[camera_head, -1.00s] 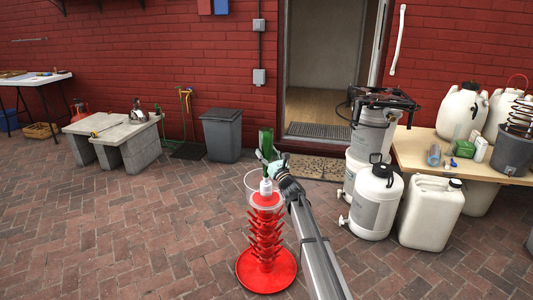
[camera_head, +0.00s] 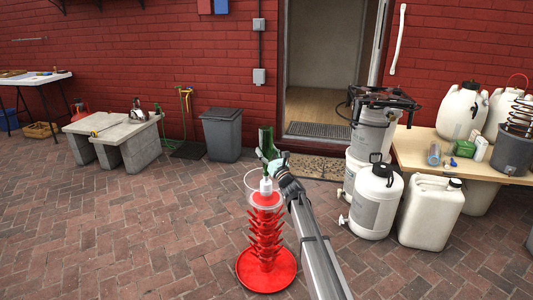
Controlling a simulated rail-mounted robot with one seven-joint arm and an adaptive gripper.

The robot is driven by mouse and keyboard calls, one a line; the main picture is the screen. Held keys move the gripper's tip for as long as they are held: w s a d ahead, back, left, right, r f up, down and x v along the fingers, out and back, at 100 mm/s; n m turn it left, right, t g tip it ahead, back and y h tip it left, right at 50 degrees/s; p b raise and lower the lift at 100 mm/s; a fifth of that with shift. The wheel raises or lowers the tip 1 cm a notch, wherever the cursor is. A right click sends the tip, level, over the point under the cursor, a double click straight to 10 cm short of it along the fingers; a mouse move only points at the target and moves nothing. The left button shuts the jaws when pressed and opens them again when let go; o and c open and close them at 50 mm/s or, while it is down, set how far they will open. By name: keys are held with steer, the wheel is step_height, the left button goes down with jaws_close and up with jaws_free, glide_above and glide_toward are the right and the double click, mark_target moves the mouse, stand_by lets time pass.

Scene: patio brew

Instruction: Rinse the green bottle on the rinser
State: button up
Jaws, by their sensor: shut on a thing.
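The green bottle (camera_head: 267,138) is held by my gripper (camera_head: 268,157), above the top of the red bottle tree. Its wider end points up and its lower part is hidden behind the gripper. The rinser (camera_head: 265,186), a clear bowl with a white centre piece, sits on top of the red bottle tree (camera_head: 266,235). The bottle is over the rinser; I cannot tell whether its mouth touches the white piece.
A grey bin (camera_head: 222,135) stands behind to the left. White containers (camera_head: 377,200) and a wooden table (camera_head: 408,152) with jugs stand to the right. A concrete bench (camera_head: 112,132) is at the left. Brick paving at the front left is clear.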

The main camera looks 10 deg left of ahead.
mark_target(270, 134)
steer(key=shift+r, duration=0.5)
steer(key=shift+f, duration=0.35)
steer(key=shift+f+b, duration=0.65)
steer(key=shift+f, duration=0.05)
steer(key=shift+r, duration=0.15)
stand_by(0.4)
steer(key=shift+r+p, duration=0.45)
steer(key=shift+r, duration=0.55)
stand_by(0.3)
steer(key=shift+r+p, duration=1.9)
steer(key=shift+r, duration=2.25)
steer(key=shift+s, duration=0.1)
